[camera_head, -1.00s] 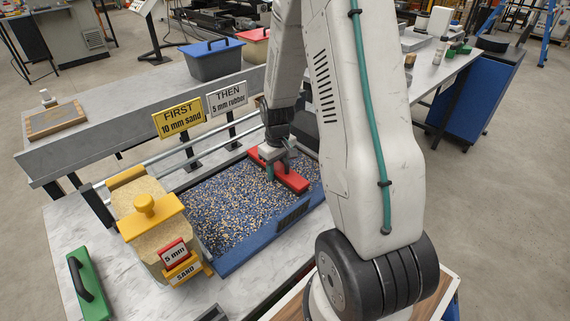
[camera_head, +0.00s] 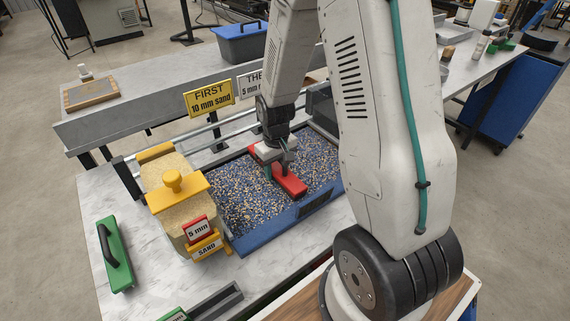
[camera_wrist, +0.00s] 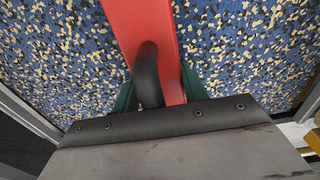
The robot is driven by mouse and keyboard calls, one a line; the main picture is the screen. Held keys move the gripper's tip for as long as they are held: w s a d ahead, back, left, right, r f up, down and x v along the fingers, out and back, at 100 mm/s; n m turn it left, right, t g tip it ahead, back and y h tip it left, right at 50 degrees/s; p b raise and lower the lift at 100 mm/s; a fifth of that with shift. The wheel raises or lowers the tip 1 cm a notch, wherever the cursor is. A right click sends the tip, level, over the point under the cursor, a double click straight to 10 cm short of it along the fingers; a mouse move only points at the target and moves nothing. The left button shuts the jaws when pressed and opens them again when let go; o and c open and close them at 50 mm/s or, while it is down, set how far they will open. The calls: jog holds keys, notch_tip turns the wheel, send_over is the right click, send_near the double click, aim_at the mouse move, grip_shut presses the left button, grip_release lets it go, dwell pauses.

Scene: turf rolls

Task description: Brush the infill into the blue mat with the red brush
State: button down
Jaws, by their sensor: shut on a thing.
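The red brush (camera_head: 291,184) lies across the blue mat and touches its speckled top. My gripper (camera_head: 281,164) is shut on the brush's black handle. In the wrist view, the green fingers of my gripper (camera_wrist: 158,92) flank the dark handle (camera_wrist: 147,75) on the red brush body (camera_wrist: 140,22). The blue mat (camera_head: 262,236) is covered with mixed tan, dark and blue infill grains (camera_head: 236,196). Grains show on both sides of the brush, fairly evenly spread. The brush's bristles are hidden.
A yellow-lidded sand hopper (camera_head: 176,205) marked "5 mm" and "SAND" stands at the mat's left end. A green tool with a black handle (camera_head: 117,262) lies on the bench at left. A "FIRST 10 mm sand" sign (camera_head: 209,98) stands behind the mat, with rails below it.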

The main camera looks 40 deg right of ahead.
aim_at(319, 153)
jog(key=shift+a, duration=7.45)
jog(key=shift+d, duration=3.25)
jog(key=shift+a, duration=3.25)
jog(key=shift+d, duration=16)
